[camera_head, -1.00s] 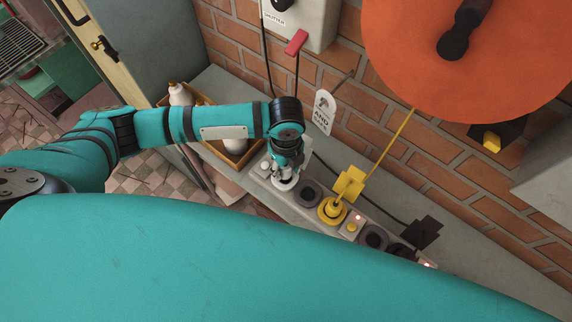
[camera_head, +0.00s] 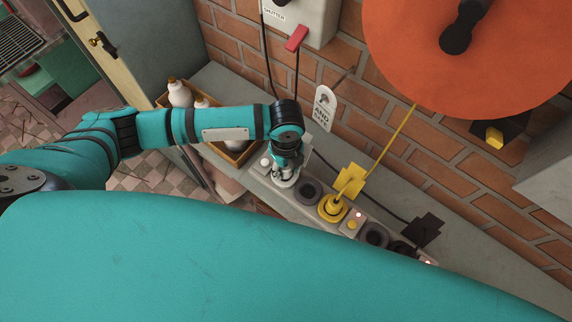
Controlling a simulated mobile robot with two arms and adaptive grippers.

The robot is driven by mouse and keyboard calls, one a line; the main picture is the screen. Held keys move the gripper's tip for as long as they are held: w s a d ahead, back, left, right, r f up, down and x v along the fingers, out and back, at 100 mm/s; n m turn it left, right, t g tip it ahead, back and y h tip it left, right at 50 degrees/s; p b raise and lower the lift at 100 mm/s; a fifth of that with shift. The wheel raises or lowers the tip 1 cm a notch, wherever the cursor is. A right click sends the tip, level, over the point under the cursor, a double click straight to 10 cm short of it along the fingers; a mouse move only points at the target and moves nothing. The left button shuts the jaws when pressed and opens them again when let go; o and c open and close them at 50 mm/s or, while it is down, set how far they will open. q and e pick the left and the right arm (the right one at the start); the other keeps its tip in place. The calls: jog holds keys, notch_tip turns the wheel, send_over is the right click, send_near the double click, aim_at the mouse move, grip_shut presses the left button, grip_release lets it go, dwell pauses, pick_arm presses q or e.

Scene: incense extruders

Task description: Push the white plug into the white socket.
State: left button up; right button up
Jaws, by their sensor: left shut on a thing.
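My left gripper (camera_head: 285,174) points down over the left end of a grey socket strip (camera_head: 318,214). It is shut on the white plug, which is mostly hidden by the fingers. White shows at and just below the fingertips, at the white socket (camera_head: 283,184). I cannot tell the plug from the socket there, nor how deep the plug sits. My right gripper is not in view.
Right along the strip are a dark round socket (camera_head: 307,191), a yellow plug (camera_head: 332,206) with a cord, a button box (camera_head: 352,222) and another dark socket (camera_head: 374,236). A wooden crate (camera_head: 240,157) with white bottles (camera_head: 180,94) stands left. A brick wall (camera_head: 345,100) rises behind.

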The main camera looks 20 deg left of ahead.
pick_arm(q)
jog(key=shift+f, duration=0.35)
jog(key=o, duration=1.2)
notch_tip(320, 180, up, 12)
